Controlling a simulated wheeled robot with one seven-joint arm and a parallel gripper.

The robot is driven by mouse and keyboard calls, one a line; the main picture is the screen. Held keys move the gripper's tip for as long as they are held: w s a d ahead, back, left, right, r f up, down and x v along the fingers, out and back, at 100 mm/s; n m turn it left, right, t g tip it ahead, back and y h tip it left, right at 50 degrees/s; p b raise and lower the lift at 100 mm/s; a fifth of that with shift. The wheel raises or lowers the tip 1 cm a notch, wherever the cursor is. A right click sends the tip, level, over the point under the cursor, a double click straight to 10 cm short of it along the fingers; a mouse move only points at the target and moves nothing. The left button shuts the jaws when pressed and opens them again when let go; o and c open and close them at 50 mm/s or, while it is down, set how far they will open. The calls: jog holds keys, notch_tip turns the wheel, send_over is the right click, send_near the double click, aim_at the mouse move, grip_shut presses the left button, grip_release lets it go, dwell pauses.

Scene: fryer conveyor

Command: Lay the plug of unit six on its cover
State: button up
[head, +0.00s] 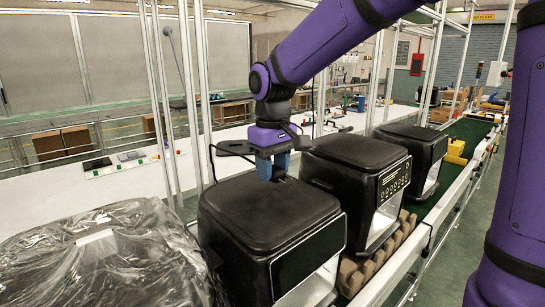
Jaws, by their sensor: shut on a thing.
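Several black box-shaped fryer units stand in a row on the conveyor. The nearest uncovered unit (262,212) has a smooth dark top cover, and I cannot read a number on it. My gripper (273,168), with blue fingers, points down at the rear edge of this cover. It is shut on a small dark thing, which looks like the plug (279,174); it is mostly hidden by the fingers. I cannot tell whether the plug touches the cover. The middle unit (354,165), with a row of round marks on its front panel, stands close to the right of the gripper.
A unit wrapped in clear plastic (95,262) stands at the front left. A farther black unit (412,146) stands beyond the middle one. The conveyor's metal side rail (425,243) runs along the right. Upright metal posts (162,100) and a long white table (135,165) are behind.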

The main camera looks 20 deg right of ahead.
aim_at(273, 217)
jog(key=shift+f, duration=4.8)
jog(key=o, duration=0.9)
